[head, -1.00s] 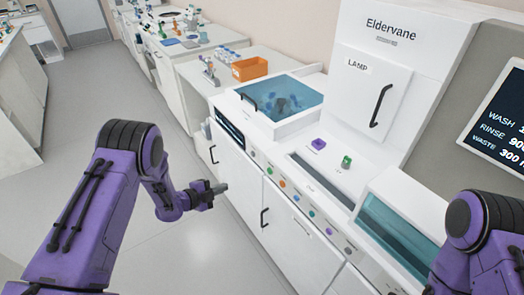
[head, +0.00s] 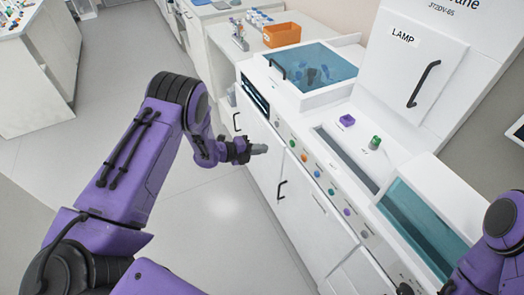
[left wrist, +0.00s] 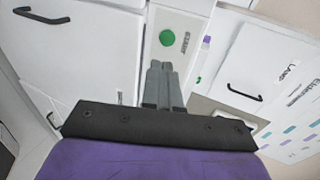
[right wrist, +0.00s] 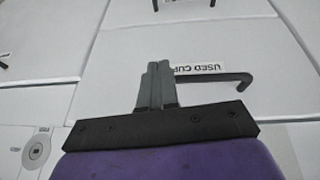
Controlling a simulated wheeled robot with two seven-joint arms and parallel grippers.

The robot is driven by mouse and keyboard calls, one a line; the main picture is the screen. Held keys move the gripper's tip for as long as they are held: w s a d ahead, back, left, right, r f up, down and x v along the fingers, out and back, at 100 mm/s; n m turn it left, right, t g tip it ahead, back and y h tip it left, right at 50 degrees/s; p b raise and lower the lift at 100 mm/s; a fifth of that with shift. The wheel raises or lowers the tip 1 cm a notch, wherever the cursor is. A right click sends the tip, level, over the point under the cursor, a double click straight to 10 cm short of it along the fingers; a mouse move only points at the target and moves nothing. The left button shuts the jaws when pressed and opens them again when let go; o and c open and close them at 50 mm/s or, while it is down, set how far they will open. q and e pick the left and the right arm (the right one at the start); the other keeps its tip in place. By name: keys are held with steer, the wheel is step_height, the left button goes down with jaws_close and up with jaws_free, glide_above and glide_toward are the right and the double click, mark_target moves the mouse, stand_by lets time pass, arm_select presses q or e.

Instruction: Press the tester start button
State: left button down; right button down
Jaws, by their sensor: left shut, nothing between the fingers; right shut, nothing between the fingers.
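A round green button (left wrist: 166,38) with a small label beside it sits on the white machine's front strip. It also shows small in the head view (head: 292,143), at the upper end of a row of coloured buttons. My left gripper (head: 266,149) is shut and empty, a short way out from that strip. In the left wrist view its fingertips (left wrist: 161,63) point toward the green button, with a gap in the picture. My right gripper (right wrist: 160,64) is shut and empty, in front of a white panel with a dark handle (right wrist: 235,79) and a "USED CUP" label (right wrist: 200,68).
Orange (head: 304,157), blue (head: 317,174) and purple (head: 346,211) buttons follow along the strip. A blue-lidded bay (head: 310,70), a purple block (head: 347,120) and a green knob (head: 375,142) are on top. Cabinet handles (head: 282,190) stick out below. The floor at left is clear.

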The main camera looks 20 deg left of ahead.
mark_target(291, 144)
arm_select(q)
steer(key=b+x, duration=0.1)
steer(key=x, duration=0.2)
steer(key=b+x, duration=0.1)
steer(key=x, duration=0.2)
steer(key=r+b+x, duration=0.1)
steer(key=b+x, duration=0.1)
steer(key=x, duration=0.2)
steer(key=shift+w, duration=0.15)
steer(key=shift+w, duration=0.1)
